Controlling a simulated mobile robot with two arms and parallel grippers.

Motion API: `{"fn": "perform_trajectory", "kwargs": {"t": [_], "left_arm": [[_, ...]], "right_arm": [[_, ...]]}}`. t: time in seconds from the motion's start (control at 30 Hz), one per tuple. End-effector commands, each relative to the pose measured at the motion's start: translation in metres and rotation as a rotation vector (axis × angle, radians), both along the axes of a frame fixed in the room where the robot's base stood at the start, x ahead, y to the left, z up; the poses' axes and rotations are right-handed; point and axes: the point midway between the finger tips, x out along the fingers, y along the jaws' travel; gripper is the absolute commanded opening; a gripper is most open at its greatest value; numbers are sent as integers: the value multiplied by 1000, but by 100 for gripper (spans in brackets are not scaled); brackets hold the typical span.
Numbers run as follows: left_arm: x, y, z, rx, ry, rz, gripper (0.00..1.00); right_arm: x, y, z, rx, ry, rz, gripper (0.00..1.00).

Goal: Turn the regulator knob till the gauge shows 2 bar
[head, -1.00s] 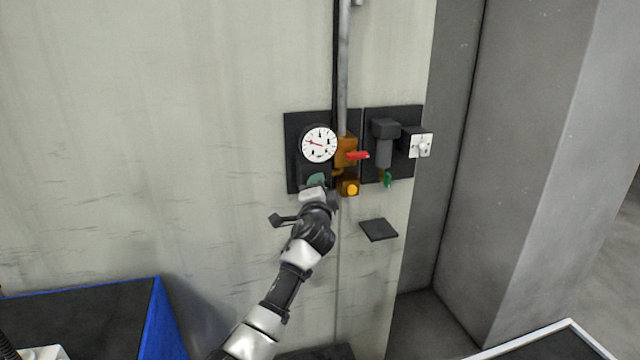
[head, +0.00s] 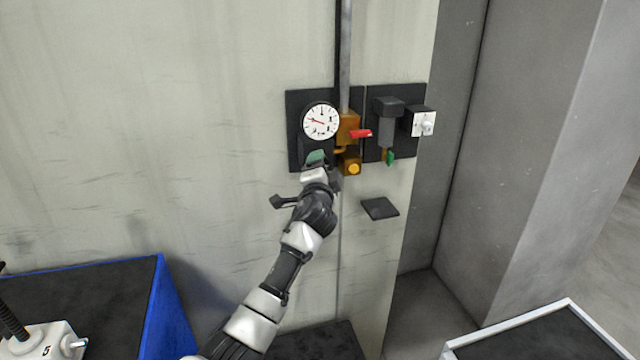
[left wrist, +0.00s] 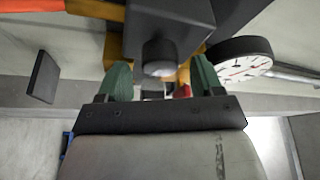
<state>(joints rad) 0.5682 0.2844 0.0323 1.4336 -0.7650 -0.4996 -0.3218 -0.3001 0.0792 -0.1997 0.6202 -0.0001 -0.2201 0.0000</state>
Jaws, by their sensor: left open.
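The round white gauge (head: 320,120) hangs on a dark wall panel. Its red needle points left and slightly up; the numbers are too small to read. My left gripper (head: 316,158), with green fingertips, is just below the gauge. In the left wrist view the left gripper (left wrist: 160,82) is open, its green fingers apart. A grey round knob (left wrist: 160,56) on a dark block lies between and just beyond the fingertips; contact cannot be told. In the head view the gripper hides this knob. The gauge also shows in the left wrist view (left wrist: 238,62). My right gripper is not in view.
Further right are a grey filter (head: 387,132) with a green tap and a white switch box (head: 421,122). A small dark shelf (head: 380,208) juts out below.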

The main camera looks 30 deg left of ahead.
Motion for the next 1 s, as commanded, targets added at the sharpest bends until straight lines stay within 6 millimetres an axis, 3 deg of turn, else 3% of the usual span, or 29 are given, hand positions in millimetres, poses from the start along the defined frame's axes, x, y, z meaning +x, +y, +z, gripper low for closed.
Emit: {"fn": "perform_trajectory", "kwargs": {"t": [0.5,1.0], "left_arm": [[-75,-42,-15,0,0,-2,67],[-83,-46,-14,0,1,-1,67]], "right_arm": [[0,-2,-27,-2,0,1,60],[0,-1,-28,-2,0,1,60]]}}
